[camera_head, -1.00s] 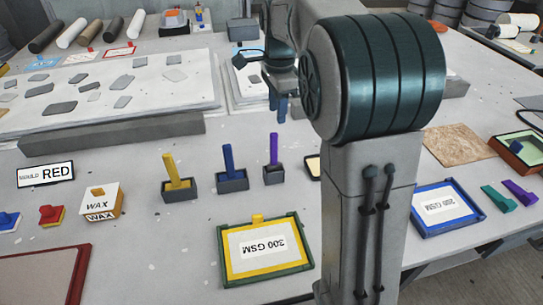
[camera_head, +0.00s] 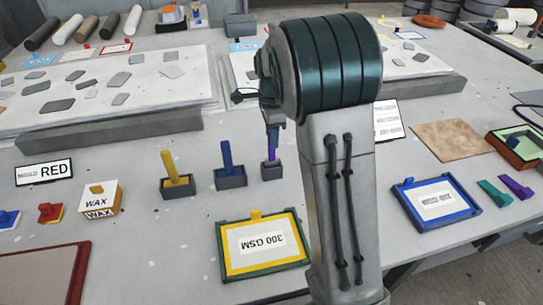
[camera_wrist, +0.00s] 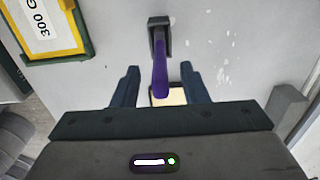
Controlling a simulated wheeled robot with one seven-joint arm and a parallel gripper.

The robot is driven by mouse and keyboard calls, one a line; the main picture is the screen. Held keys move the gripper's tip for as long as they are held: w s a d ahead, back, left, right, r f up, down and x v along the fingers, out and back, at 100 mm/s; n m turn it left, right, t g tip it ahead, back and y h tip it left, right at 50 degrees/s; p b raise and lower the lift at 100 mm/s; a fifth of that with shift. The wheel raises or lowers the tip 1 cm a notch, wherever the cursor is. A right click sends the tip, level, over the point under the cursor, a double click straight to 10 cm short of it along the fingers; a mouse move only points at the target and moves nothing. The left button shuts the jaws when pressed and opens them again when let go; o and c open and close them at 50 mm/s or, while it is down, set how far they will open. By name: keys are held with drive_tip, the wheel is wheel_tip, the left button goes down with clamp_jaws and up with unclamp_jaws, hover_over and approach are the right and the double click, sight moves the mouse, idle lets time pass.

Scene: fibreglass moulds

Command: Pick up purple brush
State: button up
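The purple brush (camera_head: 270,148) stands upright in a small dark grey holder (camera_head: 272,172), right of the blue and yellow brushes. In the wrist view the purple brush (camera_wrist: 160,68) rises from its holder (camera_wrist: 159,24) toward the camera, between the fingers. My gripper (camera_wrist: 158,80) is open, with its two dark blue fingers on either side of the brush handle and gaps showing. In the head view my gripper (camera_head: 271,136) is at the top of the brush, partly hidden by my arm.
A blue brush (camera_head: 227,155) and a yellow brush (camera_head: 170,168) stand in holders to the left. A 300 GSM frame (camera_head: 262,245) lies in front. A white WAX box (camera_head: 101,198) is at left. A grey bar (camera_head: 110,134) lies behind the holders.

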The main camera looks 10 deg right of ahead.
sight(272, 154)
drive_tip(key=shift+f, duration=1.35)
clamp_jaws()
drive_tip(key=shift+r, duration=0.15)
